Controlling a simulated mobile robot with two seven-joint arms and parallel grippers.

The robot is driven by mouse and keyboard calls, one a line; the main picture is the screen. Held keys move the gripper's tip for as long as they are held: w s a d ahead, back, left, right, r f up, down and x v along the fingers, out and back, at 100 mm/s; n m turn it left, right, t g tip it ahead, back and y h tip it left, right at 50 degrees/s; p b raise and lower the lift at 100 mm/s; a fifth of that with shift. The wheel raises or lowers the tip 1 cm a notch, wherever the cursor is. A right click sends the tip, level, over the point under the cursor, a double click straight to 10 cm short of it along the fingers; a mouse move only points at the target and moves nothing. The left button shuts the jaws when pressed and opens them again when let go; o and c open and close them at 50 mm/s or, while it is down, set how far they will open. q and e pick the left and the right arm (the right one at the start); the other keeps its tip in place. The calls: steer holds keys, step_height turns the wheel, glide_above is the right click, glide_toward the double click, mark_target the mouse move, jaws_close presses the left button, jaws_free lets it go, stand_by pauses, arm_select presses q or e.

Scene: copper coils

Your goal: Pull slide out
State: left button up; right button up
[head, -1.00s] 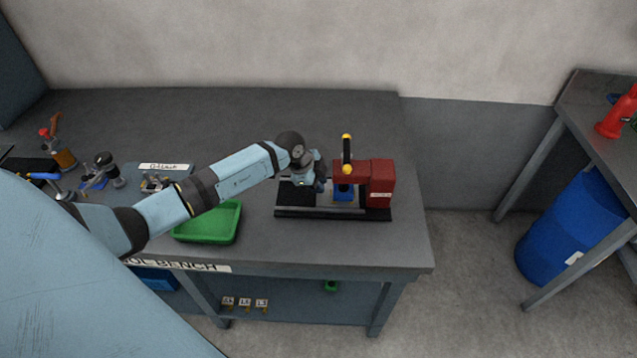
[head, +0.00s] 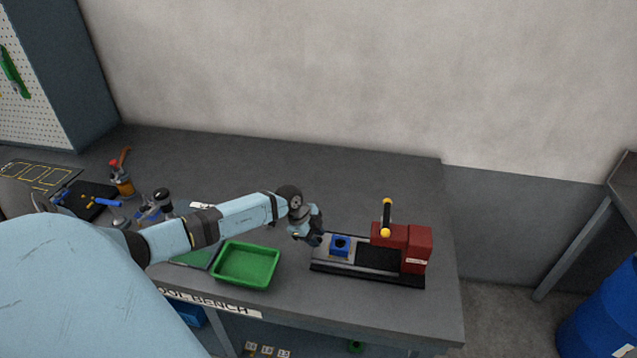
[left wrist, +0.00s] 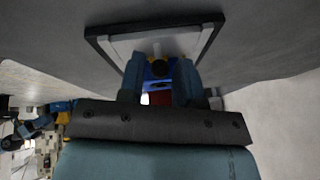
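The red press (head: 417,247), with a black and yellow lever (head: 386,217), stands at the right end of a black base (head: 365,274) on the bench. The slide is a light plate carrying a blue block (head: 341,244); it lies at the base's left end, with the block clear of the press. My left gripper (head: 314,240) is at the slide's left end. In the left wrist view its two fingers (left wrist: 161,80) are on either side of a dark round knob (left wrist: 160,68), with blue behind. The fingertip contact is partly hidden. My right gripper is not in view.
A green tray (head: 246,264) sits on the bench left of the base, under my left forearm. Several tools and small fixtures stand farther left. The bench (head: 300,170) behind the base is clear. A blue barrel (head: 603,315) stands on the floor at right.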

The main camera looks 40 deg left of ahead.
arm_select(q)
steer(key=shift+o, duration=0.8)
steer(key=shift+s+a, duration=0.1)
steer(key=shift+r, duration=0.25)
steer(key=b+v, duration=0.1)
steer(key=v, duration=1.2)
steer(key=shift+r, duration=0.2)
